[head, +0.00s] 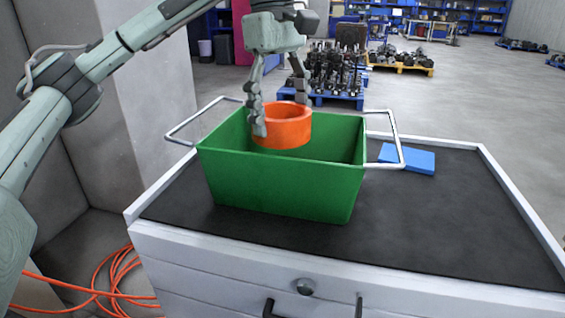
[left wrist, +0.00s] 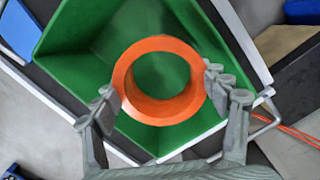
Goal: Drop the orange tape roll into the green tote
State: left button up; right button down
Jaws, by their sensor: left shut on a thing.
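The orange tape roll (head: 284,126) is in the grip of my left gripper (head: 278,112), at the mouth of the green tote. In the left wrist view the orange tape roll (left wrist: 127,92) sits between the two fingers of my left gripper (left wrist: 163,92), with its hole facing the camera and green showing through it. The green tote (head: 280,187) stands on the black top of a cabinet, with its wire handles out to both sides. It also shows in the left wrist view (left wrist: 75,65), below the roll. My right gripper is in neither view.
A blue flat block (head: 408,158) lies on the cabinet's black top (head: 440,215), right of the tote. The front right of the top is clear. A raised pale rim (head: 520,205) edges it. An orange cable (head: 110,280) lies on the floor at left. Loaded pallets stand behind.

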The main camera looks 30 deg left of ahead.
pick_arm(q)
jog(key=shift+f, duration=0.3)
jog(key=o, duration=1.3)
notch_tip(320, 180, up, 12)
jog(key=a, duration=0.1)
jog(key=shift+w+a, duration=0.2)
jog(key=shift+w, duration=0.05)
jog(key=shift+f, duration=0.15)
jog(key=f, duration=0.4)
jog(key=d+f, duration=0.1)
jog(key=f, duration=0.6)
jog(key=shift+s+d+f, duration=0.2)
jog(key=shift+f, duration=0.1)
jog(key=shift+r, duration=1.3)
